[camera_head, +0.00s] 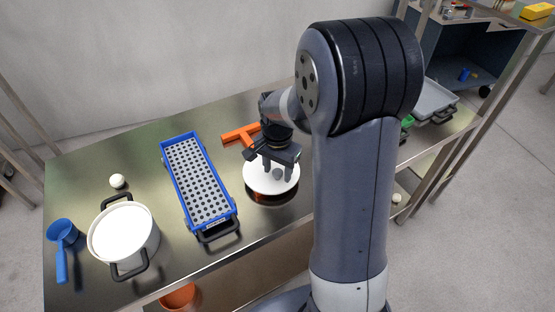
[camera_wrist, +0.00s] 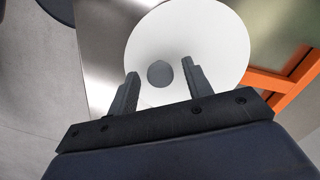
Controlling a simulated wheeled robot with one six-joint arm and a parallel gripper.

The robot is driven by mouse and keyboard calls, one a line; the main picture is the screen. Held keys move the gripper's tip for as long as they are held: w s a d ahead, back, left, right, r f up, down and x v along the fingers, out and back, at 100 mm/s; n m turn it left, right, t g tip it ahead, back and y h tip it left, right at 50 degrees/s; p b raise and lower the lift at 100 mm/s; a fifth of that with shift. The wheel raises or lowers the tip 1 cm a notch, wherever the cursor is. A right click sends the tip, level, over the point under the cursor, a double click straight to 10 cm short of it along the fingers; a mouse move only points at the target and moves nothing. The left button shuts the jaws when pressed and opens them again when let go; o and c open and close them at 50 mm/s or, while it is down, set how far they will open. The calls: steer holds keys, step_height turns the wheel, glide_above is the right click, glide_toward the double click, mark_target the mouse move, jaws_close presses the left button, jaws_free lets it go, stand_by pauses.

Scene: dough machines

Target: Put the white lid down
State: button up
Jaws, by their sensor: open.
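The white lid (camera_head: 256,183) is a flat round disc with a grey knob, at the middle of the steel table. A dark reddish-brown patch shows under its near edge; I cannot tell whether it is a reflection or something beneath the lid. My gripper (camera_head: 277,172) is right over the lid, pointing down. In the wrist view the lid (camera_wrist: 215,45) fills the upper middle, and its grey knob (camera_wrist: 159,74) lies between the two spread fingers of my gripper (camera_wrist: 160,69). Gaps show on both sides of the knob.
A blue tray with a perforated plate (camera_head: 195,175) lies left of the lid. An orange tool (camera_head: 240,134) lies behind. A white pot (camera_head: 124,235) with black handles, a blue scoop (camera_head: 62,235) and a white ball (camera_head: 117,181) are at the left. A grey tray (camera_head: 434,100) is at right.

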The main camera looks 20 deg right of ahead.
step_height(320, 180, up, 12)
stand_by(0.4)
